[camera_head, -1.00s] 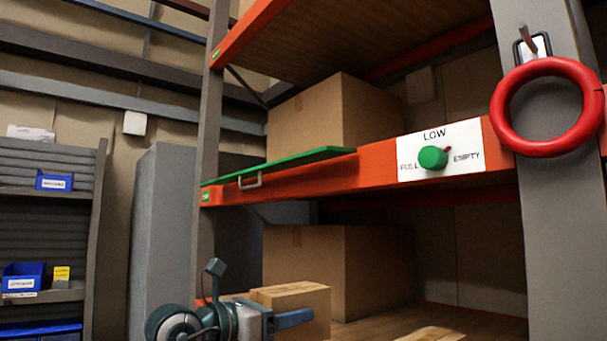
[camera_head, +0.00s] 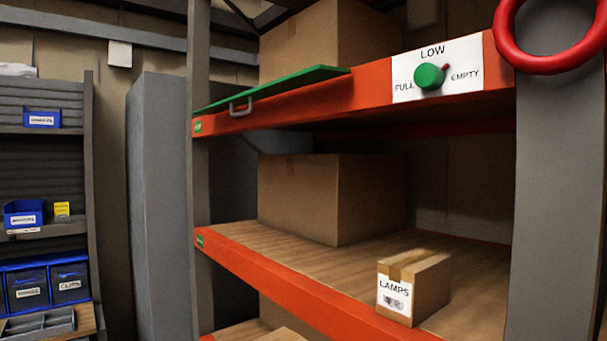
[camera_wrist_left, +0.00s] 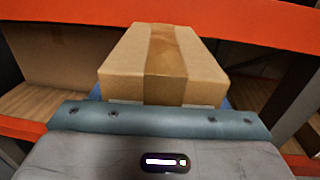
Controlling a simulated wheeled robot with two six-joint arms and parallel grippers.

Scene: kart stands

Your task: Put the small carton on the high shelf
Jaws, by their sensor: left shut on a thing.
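A small brown carton (camera_wrist_left: 165,65) with a tape strip along its top is in the left wrist view. My left gripper (camera_wrist_left: 165,100) is shut on it; only bits of the blue fingers show beside it. In the head view my left gripper is out of frame. My right gripper is not in view.
A small carton marked LAMPS (camera_head: 415,285) stands at the front right of the middle shelf (camera_head: 340,265), with a large box (camera_head: 330,200) behind. A LOW dial plate (camera_head: 438,70) and a red ring (camera_head: 550,62) are at upper right. Grey uprights bound the rack. Blue bins stand left.

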